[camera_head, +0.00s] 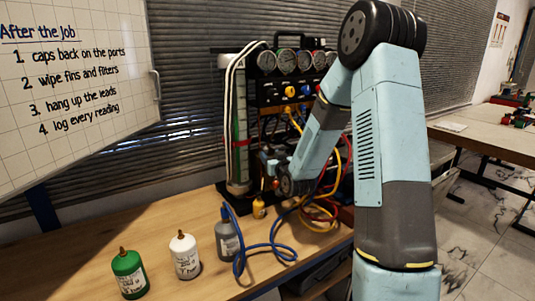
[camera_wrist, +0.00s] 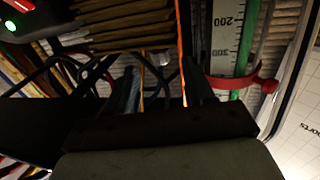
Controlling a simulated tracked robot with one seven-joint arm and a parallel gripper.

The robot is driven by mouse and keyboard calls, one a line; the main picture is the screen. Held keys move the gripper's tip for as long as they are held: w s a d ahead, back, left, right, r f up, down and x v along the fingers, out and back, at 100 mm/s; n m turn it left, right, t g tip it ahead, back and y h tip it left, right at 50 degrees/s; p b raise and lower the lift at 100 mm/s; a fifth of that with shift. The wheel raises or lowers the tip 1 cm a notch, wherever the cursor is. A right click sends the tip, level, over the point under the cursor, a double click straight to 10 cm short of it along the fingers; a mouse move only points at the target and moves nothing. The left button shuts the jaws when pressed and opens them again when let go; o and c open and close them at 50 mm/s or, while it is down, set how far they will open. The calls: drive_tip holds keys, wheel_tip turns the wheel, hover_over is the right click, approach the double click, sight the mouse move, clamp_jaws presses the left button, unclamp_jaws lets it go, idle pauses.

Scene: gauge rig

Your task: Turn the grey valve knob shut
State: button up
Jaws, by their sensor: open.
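My gripper (camera_wrist: 160,88) is open in the wrist view, its two dark fingers apart with nothing clearly between them. In the head view my gripper (camera_head: 268,163) is small and partly dark, in front of the lower part of the gauge rig (camera_head: 289,62), right of the upright scale tube. The rig has a row of round gauges with small coloured knobs below. I cannot surely pick out the grey valve knob in either view; my arm hides the right part of the rig.
The scale tube (camera_wrist: 229,40) with a red clamp (camera_wrist: 245,82) stands close to my gripper. Yellow, red and blue hoses hang around my wrist. Green (camera_head: 129,275), white (camera_head: 185,257) and grey (camera_head: 227,237) bottles stand on the bench (camera_head: 80,258). A blue hose (camera_head: 262,248) loops beside them.

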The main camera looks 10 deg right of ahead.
sight(266, 151)
drive_tip(key=shift+w+a, duration=0.15)
drive_tip(key=shift+w, duration=0.8)
drive_tip(key=shift+w+a, duration=0.1)
drive_tip(key=shift+w, duration=0.85)
clamp_jaws()
